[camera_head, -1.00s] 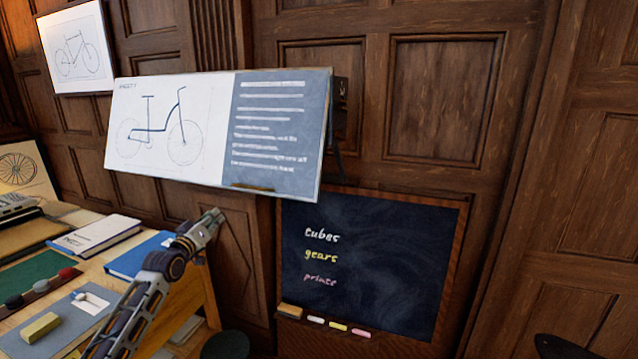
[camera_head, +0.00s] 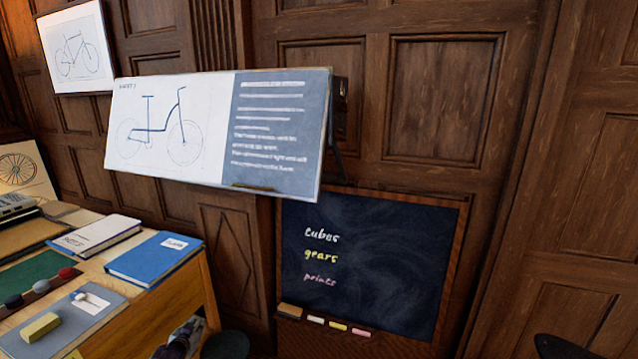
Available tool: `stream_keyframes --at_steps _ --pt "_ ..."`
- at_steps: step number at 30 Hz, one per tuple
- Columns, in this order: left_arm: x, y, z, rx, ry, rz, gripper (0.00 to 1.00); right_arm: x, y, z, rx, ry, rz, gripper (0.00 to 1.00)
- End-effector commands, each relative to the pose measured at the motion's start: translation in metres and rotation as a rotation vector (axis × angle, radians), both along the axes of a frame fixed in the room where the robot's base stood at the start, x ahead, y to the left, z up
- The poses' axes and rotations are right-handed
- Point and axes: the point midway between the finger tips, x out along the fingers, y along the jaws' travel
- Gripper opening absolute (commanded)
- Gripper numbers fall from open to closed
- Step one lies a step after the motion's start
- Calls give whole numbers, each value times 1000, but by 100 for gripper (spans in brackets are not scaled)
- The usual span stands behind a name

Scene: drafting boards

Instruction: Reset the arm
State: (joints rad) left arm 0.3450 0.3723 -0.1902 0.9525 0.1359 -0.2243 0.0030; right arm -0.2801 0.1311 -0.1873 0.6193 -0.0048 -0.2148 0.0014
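My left gripper (camera_head: 192,328) shows only in part at the bottom edge of the head view, low in front of the wooden desk's right end. It is small and dark there, and I cannot make out whether its fingers are open or shut. I see nothing held in it. The rest of the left arm is below the picture.
The desk (camera_head: 190,290) at left holds a blue book (camera_head: 150,262), a white-covered book (camera_head: 95,236) and a yellow block (camera_head: 40,327). A chalkboard (camera_head: 390,260) with chalks is on the panelled wall.

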Motion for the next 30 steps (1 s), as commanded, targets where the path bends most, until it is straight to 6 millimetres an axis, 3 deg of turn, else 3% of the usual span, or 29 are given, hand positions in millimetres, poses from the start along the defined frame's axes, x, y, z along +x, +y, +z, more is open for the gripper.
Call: stream_keyframes --at_steps 1,3,15,24,30 --pt "-14 -1 -23 8 36 0 19 0 0 0 0 0 0 70" --pt "-31 -2 -50 16 77 1 19 0 0 0 0 0 0 70" --pt "-152 -16 -190 41 317 -4 19 -1 0 0 0 1 0 70" --pt "-261 -36 -274 33 490 -11 19 -1 0 0 0 1 0 70" --pt "-339 -55 -319 10 597 -12 19 -1 0 0 0 1 0 70"
